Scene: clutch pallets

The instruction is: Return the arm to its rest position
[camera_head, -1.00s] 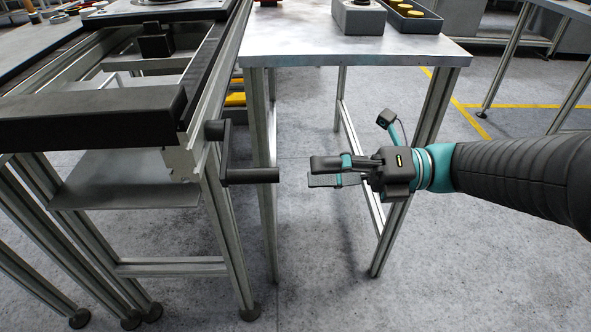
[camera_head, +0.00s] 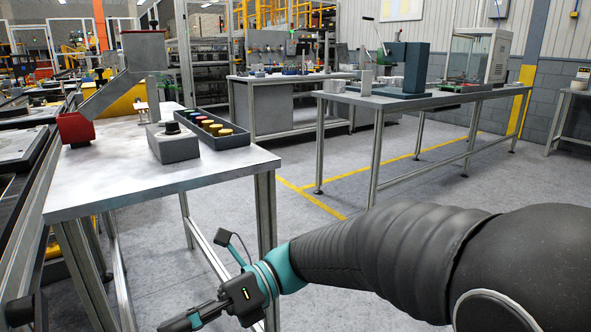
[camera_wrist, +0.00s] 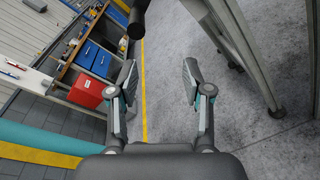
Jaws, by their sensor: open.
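My arm reaches in from the right in the head view, bent down toward the lower middle. My gripper (camera_head: 190,318) is at the bottom of the head view, in front of and below the metal table (camera_head: 160,190), and partly cut off by the frame edge. In the wrist view my gripper (camera_wrist: 159,82) has its two fingers spread well apart, with only floor between them. It holds nothing.
A grey block with a black knob (camera_head: 172,142) and a tray of coloured caps (camera_head: 212,128) stand on the table. A table leg (camera_head: 265,225) is close beside my wrist. A crank handle (camera_wrist: 136,20) shows near the left finger. Open floor (camera_head: 345,190) lies to the right.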

